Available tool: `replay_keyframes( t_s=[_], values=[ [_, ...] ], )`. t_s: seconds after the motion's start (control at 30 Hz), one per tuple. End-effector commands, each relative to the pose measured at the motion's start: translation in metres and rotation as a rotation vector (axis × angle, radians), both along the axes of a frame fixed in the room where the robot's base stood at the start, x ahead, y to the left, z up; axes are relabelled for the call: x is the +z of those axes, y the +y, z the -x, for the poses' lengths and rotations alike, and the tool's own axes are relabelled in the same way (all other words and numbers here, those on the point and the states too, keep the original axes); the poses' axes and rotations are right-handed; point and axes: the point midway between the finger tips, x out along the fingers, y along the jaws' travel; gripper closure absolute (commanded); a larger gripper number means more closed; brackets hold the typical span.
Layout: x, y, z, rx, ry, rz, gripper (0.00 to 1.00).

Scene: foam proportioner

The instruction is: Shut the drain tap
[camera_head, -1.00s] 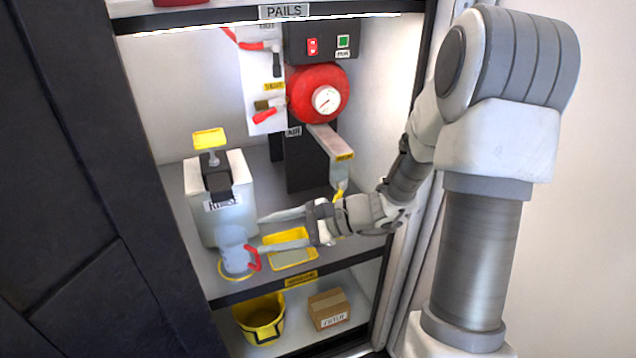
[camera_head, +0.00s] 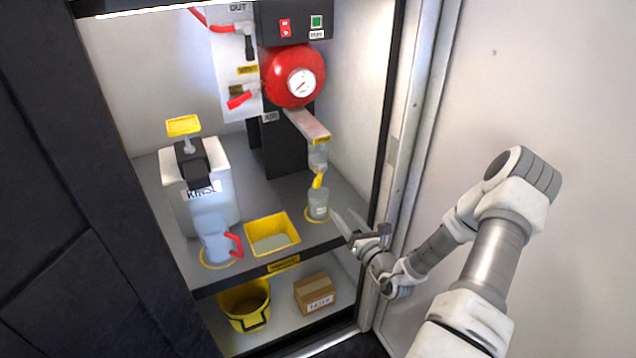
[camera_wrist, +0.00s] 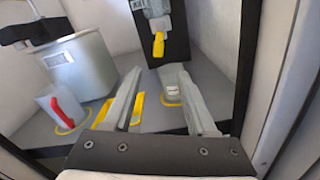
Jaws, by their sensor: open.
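The drain tap is a yellow lever (camera_head: 318,181) below a clear sight bowl (camera_head: 317,155) on the grey arm at the right of the cabinet. The lever hangs down, slightly tilted, over a small clear cup (camera_head: 318,204). In the wrist view the yellow lever (camera_wrist: 158,45) shows ahead, beyond the fingertips. My gripper (camera_head: 353,222) is open and empty, at the shelf's right front edge, right of the cup and lower than the lever. In the wrist view its two fingers (camera_wrist: 160,80) are spread, with the cup (camera_wrist: 172,88) showing beyond and between them.
A clear jug with a red handle (camera_head: 215,240) and a yellow tray (camera_head: 271,250) stand left of the cup. A white rinse container (camera_head: 172,180) is behind the jug. The cabinet's right frame (camera_head: 390,150) is close to my gripper. A yellow bucket (camera_head: 237,315) and a box (camera_head: 328,300) are below.

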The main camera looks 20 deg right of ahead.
Motion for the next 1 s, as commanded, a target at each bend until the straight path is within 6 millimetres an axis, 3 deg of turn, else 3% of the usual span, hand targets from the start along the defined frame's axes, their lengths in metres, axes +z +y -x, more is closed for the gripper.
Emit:
replay_keyframes(
  t_s=[0.7,1.0],
  values=[
    [-0.001,0.007,-0.143,0.007,-0.001,0.004,0.43],
    [0.001,0.008,-0.166,0.005,0.0,0.002,0.43]
  ],
)
